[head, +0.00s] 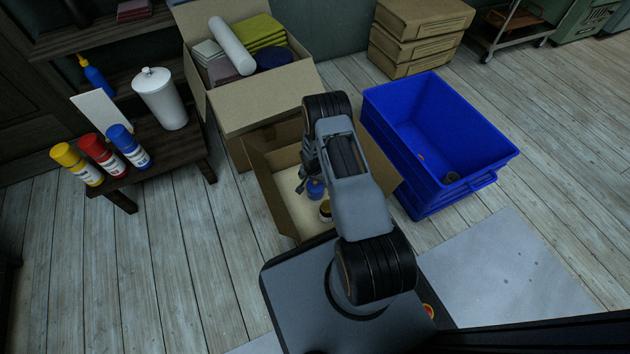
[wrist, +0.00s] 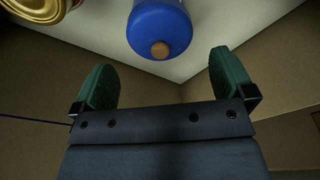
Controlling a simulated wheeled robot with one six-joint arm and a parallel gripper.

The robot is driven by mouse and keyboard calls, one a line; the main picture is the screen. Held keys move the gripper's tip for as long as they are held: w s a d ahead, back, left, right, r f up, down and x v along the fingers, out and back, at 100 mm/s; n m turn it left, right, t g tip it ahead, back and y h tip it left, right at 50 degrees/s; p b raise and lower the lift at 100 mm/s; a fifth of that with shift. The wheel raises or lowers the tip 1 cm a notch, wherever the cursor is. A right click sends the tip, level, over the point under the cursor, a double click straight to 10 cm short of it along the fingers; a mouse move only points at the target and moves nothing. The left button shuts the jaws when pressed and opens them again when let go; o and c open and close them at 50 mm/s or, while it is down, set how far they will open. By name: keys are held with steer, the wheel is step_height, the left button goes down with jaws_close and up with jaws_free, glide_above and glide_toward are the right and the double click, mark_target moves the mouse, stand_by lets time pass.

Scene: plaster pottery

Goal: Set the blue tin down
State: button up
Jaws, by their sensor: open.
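The blue tin (head: 316,189) is in the open cardboard box in front of me, on its pale floor. In the wrist view the blue tin (wrist: 160,28) shows at the top middle, with a small brown round knob on its near end. My gripper (wrist: 165,82) is open, its two green-padded fingers apart and empty between them. The tin is beyond the fingertips and appears clear of both. In the head view my gripper (head: 303,178) reaches down into the box, partly hidden by my arm. Whether the tin is upright is hard to tell.
A tin with a gold end (wrist: 38,8) is close by in the box; it also shows dark and yellow in the head view (head: 325,210). Cardboard walls (wrist: 28,75) surround my gripper. A blue crate (head: 400,150) stands right, a fuller carton (head: 265,100) behind, a bottle-laden stool (head: 180,150) left.

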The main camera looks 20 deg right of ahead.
steer(key=s+a+r+n+p, duration=0.1)
steer(key=a+r+n, duration=0.1)
steer(key=r, duration=1.3)
steer(key=s+a+r+n+p, duration=0.1)
steer(key=a+r, duration=0.1)
steer(key=r, duration=1.3)
steer(key=s+a+r+n, duration=0.3)
steer(key=s+r, duration=0.5)
steer(key=s, duration=0.1)
steer(key=s+a+r+n+t+y, duration=0.1)
steer(key=s+a+r+n, duration=0.2)
steer(key=s+r, duration=0.6)
steer(key=shift+s+r+t, duration=0.25)
steer(key=shift+s+t, duration=0.05)
